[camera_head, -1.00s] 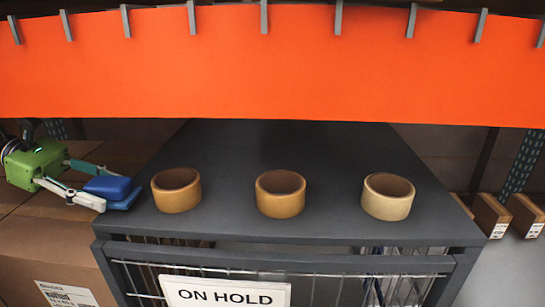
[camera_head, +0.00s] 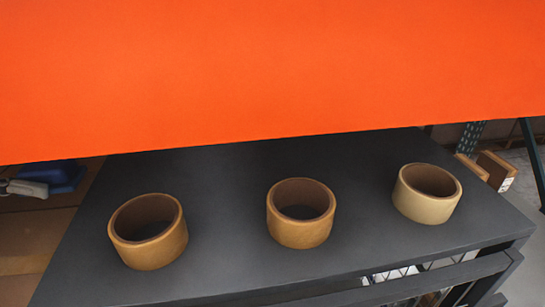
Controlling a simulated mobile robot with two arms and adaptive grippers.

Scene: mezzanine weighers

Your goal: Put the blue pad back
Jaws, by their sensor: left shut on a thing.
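The blue pad (camera_head: 66,177) shows at the left edge in the head view, partly hidden by the orange sheet above it. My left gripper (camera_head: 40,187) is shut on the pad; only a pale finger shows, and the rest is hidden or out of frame. The pad is to the left of the dark table top (camera_head: 225,170), over brown cardboard. My right gripper is not in view.
Three tape rolls stand on the table: left (camera_head: 150,250), middle (camera_head: 300,232) and right (camera_head: 428,208). A large orange sheet (camera_head: 270,75) hides the upper view. Small boxes (camera_head: 495,170) are at the far right. Bare table lies between the rolls.

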